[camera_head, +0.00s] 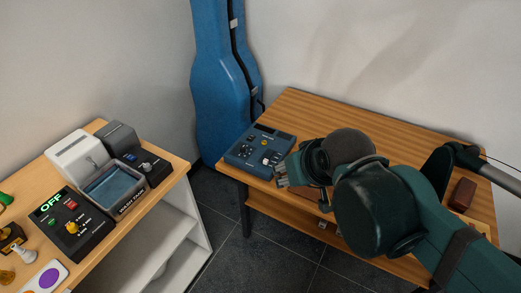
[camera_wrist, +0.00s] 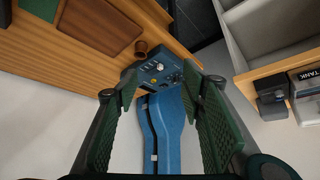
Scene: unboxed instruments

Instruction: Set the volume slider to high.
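A blue control box (camera_head: 259,150) sits at the left end of the striped wooden table, with a yellow knob and pale controls on top. In the wrist view the box (camera_wrist: 160,70) shows beyond and between my fingertips. The volume slider is too small to pick out for certain. My gripper (camera_head: 283,177) is just to the right of the box in the head view, apart from it as far as I can tell. In the wrist view my gripper (camera_wrist: 161,88) has its green finger pads spread wide, with nothing held between them.
A blue instrument case (camera_head: 222,85) stands against the wall behind the box. A second table at left holds a dark console (camera_head: 72,222) reading OFF and a tank (camera_head: 113,185). A brown block (camera_head: 462,194) lies at the right. The striped table's back (camera_head: 320,112) is clear.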

